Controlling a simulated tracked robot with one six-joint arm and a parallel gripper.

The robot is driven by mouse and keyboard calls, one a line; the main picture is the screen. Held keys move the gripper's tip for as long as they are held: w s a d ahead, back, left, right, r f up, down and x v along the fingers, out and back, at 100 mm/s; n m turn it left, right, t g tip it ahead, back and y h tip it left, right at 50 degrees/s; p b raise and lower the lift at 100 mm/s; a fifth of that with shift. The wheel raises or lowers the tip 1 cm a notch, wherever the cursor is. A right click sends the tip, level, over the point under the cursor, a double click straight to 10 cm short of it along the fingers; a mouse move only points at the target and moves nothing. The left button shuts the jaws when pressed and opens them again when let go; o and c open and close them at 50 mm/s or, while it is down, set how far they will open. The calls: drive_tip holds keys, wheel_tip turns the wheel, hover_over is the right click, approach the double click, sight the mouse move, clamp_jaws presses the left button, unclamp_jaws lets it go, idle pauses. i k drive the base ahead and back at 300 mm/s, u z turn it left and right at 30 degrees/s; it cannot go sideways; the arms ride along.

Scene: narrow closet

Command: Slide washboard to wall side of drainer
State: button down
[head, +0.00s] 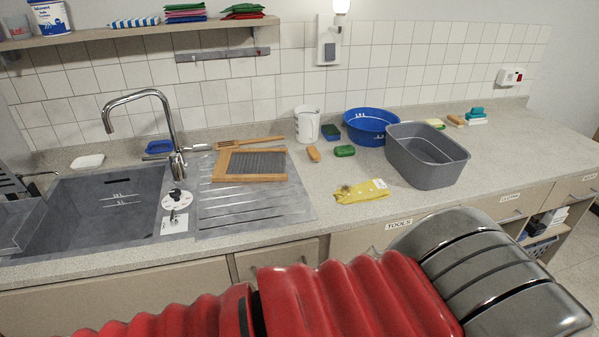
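The washboard (250,178) has a light wooden frame around a dark ribbed panel. It lies on the back part of the grey grooved drainer (255,211), right of the sink and tap. The grooves in front of it are bare. Its back edge is close to the drainer's wall-side edge; I cannot tell whether it overhangs. My arm's red ribbed sleeve and grey metal link cross the bottom of the head view, in front of the counter. My gripper is not in view.
The tap (146,98) rises left of the washboard. A wooden-handled tool (268,141) lies just behind it. A white jug (307,124), blue basin (369,119), grey tub (427,169), yellow cloth (361,190) and several small items stand to the right. The tiled wall closes the back.

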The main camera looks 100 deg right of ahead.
sight(248, 163)
drive_tip(key=z, duration=0.05)
drive_tip(key=k, duration=2.7)
drive_tip(key=z, duration=0.75)
drive_tip(key=i, duration=1)
drive_tip(key=u, duration=0.05)
